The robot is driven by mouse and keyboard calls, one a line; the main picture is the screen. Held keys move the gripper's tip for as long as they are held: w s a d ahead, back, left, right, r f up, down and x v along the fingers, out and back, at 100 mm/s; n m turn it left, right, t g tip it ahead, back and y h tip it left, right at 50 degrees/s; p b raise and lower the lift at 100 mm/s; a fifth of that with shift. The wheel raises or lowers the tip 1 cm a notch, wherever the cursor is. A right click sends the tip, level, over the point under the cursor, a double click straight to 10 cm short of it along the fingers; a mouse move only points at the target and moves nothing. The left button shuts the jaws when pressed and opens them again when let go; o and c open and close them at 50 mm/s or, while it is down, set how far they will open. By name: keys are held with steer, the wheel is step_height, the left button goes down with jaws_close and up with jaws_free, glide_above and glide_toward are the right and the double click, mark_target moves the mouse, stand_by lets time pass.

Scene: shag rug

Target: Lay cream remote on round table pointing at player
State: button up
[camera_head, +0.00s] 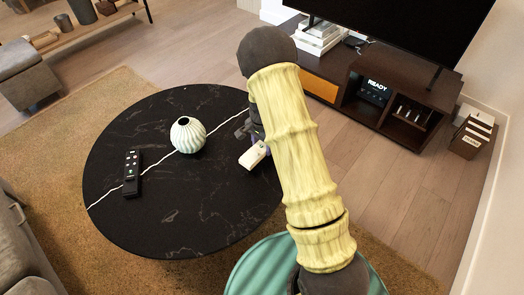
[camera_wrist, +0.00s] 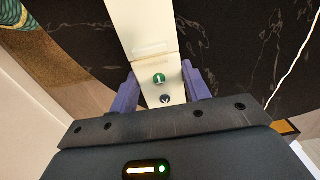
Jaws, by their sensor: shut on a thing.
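The cream remote (camera_head: 253,156) is in my gripper, over the right part of the round table. In the wrist view the cream remote (camera_wrist: 148,45) runs up from between the two purple fingers of my gripper (camera_wrist: 160,92), which are shut on its sides. A green button and a dark button show on it. My gripper is mostly hidden behind my arm in the head view. The round table (camera_head: 150,225) is black with white veins. The player (camera_head: 373,91), a dark box with "READY" on its screen, sits in the TV cabinet at upper right. I cannot tell if the remote touches the table.
A black remote (camera_head: 132,172) lies on the table's left side. A ribbed pale vase (camera_head: 187,134) stands near its middle. A teal round seat (camera_head: 255,265) is at the front. The table's front area is clear. A TV (camera_head: 405,30) stands above the cabinet (camera_head: 420,95).

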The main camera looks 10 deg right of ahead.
mark_target(262, 146)
steer(key=shift+f+b, duration=0.55)
steer(key=shift+f, duration=1.25)
steer(key=shift+f, duration=0.15)
steer(key=o, duration=1)
steer(key=shift+o, duration=0.2)
step_height(262, 146, up, 11)
steer(key=p, duration=0.3)
steer(key=shift+p, duration=0.4)
steer(key=shift+r, duration=0.65)
